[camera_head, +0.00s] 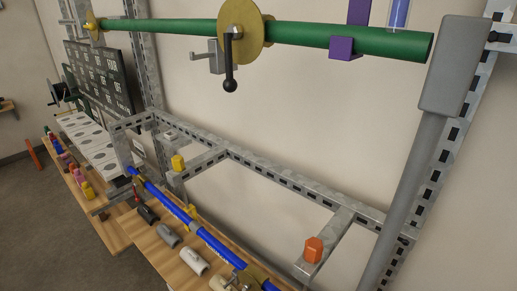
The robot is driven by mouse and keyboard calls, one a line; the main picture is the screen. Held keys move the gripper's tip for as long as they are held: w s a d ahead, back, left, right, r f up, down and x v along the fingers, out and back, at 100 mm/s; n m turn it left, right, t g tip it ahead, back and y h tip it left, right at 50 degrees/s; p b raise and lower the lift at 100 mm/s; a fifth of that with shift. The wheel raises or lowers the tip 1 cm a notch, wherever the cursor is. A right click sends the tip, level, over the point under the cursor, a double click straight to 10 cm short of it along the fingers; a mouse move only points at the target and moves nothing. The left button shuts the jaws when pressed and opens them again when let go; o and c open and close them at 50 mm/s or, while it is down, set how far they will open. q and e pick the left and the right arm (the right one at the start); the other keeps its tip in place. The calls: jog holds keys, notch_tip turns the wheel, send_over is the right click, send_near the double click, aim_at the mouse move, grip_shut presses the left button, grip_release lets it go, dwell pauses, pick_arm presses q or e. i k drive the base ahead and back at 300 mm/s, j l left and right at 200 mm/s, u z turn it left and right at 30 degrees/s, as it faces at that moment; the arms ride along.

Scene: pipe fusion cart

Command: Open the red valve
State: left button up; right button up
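I cannot pick out a red valve for certain. A green pipe (300,35) runs across the top, with a round brass plate (247,30) and a black-knobbed crank handle (230,78) hanging down from it. A blue pipe (215,243) runs low along the bench and carries brass fittings. A small red part (137,194) shows beside its far end, too small to make out. An orange-red hexagonal piece (314,248) sits on the metal frame at lower right. Neither of my grippers is in view.
Several grey fittings (168,236) lie on the wooden bench (150,250). A purple bracket (344,48) holds the green pipe. A grey post (408,190) rises at right. A dark board (100,75) stands at left.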

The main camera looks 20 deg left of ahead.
aim_at(137, 199)
jog(key=k+j+u, duration=0.1)
jog(key=j+u, duration=1.2)
jog(key=i+j+z, duration=0.15)
jog(key=i+j, duration=0.15)
jog(key=i+j+z, duration=0.1)
jog(key=i+j, duration=0.2)
jog(key=j, duration=0.25)
jog(key=i+j+z, duration=0.15)
jog(key=i+j, duration=0.15)
jog(key=j, duration=0.2)
